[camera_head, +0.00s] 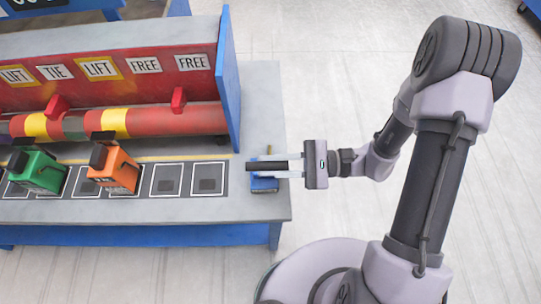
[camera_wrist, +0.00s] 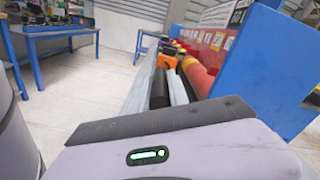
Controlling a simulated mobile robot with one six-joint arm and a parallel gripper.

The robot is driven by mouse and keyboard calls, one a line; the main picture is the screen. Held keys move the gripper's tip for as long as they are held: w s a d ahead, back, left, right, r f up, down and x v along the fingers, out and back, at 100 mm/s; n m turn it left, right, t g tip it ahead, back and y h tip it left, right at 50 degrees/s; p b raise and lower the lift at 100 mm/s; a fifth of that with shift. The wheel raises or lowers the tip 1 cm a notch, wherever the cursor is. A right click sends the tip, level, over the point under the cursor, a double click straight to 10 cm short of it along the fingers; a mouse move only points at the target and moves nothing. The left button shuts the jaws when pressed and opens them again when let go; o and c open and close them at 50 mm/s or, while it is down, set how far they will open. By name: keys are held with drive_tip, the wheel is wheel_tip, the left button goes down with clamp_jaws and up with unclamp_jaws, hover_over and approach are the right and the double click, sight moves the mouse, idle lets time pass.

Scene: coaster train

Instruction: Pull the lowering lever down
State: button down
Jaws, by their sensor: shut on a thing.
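The lowering lever appears to be the one on a small blue base (camera_head: 264,185) at the right end of the bench. Its dark handle (camera_head: 268,165) lies about level, pointing toward my wrist. My gripper (camera_head: 258,168) is shut on this handle, with one pale finger along each side. The lever's pivot is mostly hidden by the fingers and handle.
The grey bench (camera_head: 200,209) carries a green block (camera_head: 37,172), an orange block (camera_head: 113,171) and several marked squares. A red roller housing with LIFT, TIE and FREE labels stands behind, ended by a blue panel (camera_head: 229,80).

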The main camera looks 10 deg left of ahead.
drive_tip(key=shift+s+d+f, duration=0.1)
drive_tip(key=shift+s+f, duration=0.1)
drive_tip(key=shift+s, duration=0.3)
drive_tip(key=c, duration=1.3)
unclamp_jaws()
drive_tip(key=shift+o, duration=0.2)
drive_tip(key=p+v, duration=0.3)
drive_tip(key=v, duration=1.4)
drive_tip(key=shift+w+d, duration=0.15)
drive_tip(key=shift+d, duration=0.05)
